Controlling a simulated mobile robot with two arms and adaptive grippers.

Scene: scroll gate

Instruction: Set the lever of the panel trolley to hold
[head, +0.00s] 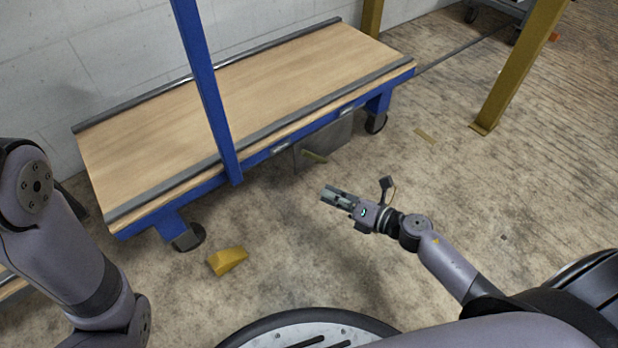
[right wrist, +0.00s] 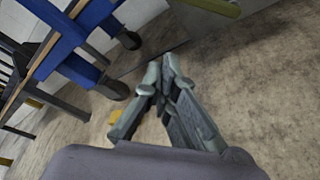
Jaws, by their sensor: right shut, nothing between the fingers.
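The panel trolley (head: 240,85) has a wooden deck, dark rails and a blue frame on black casters. A short olive-yellow bar (head: 314,156), which looks like the lever, sticks out low at its near long side, in front of a grey plate (head: 335,137). A similar bar (right wrist: 212,6) shows at the top edge in the right wrist view; its setting is unreadable. My right gripper (head: 328,194) is shut and empty, a little in front of and below the bar, apart from it. Its fingertips (right wrist: 163,66) meet in the right wrist view. My left gripper is out of view.
A blue post (head: 207,90) stands across the trolley's near side. A yellow wedge (head: 227,261) lies on the floor near the left caster (head: 188,238). A yellow post (head: 521,65) stands at right. The floor between trolley and right arm is clear.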

